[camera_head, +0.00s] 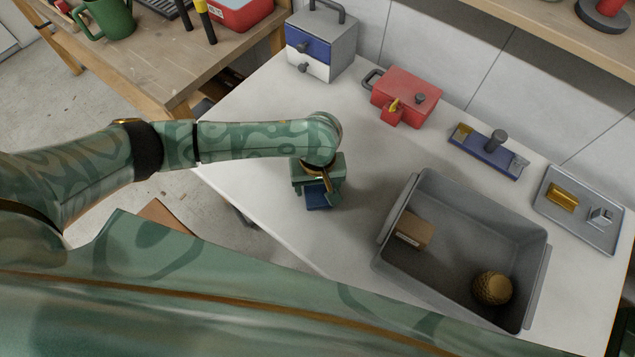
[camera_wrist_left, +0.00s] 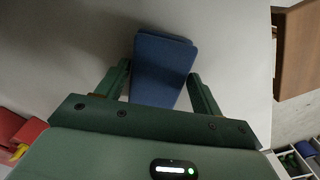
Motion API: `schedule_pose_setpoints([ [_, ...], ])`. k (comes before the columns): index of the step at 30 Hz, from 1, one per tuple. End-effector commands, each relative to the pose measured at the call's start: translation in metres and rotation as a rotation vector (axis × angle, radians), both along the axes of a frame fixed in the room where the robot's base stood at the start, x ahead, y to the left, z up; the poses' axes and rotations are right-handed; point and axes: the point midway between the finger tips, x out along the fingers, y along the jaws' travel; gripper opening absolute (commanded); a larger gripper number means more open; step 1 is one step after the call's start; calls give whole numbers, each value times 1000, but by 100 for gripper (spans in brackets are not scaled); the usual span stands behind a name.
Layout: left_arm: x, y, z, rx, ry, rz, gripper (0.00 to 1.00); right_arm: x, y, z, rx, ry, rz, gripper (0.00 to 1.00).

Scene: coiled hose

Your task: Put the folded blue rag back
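The folded blue rag (camera_head: 318,198) lies on the white worktop near its front edge, partly hidden under my left gripper. In the left wrist view the rag (camera_wrist_left: 162,68) is a flat blue block, with its near end hidden by the gripper's body. My left gripper (camera_wrist_left: 159,72) points down over the rag with its fingers spread, one on each side of it. In the head view the left gripper (camera_head: 319,186) covers the rag's far end. My right gripper is not in view.
A grey crate (camera_head: 381,247) right of the rag holds a cardboard box (camera_head: 414,231) and a brown ball (camera_head: 491,288). Behind stand a blue-and-white drawer box (camera_head: 322,45), a red case (camera_head: 406,95), a blue tool (camera_head: 487,152) and a grey tray (camera_head: 580,222). The worktop's middle is clear.

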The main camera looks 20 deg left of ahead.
Motion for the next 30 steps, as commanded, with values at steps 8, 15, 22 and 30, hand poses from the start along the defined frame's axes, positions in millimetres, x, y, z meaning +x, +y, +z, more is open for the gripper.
schedule_pose_setpoints([
  [8, 0, 0, 0, 0, 0, 0, 79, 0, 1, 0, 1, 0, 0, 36],
  [15, 1, 0, 29, -1, -5, 0, 79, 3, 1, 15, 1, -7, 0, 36],
  [22, 1, 0, 87, -1, -5, 0, 79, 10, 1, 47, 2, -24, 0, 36],
  [30, 0, 0, 121, 0, -1, 1, 79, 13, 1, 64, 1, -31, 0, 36],
])
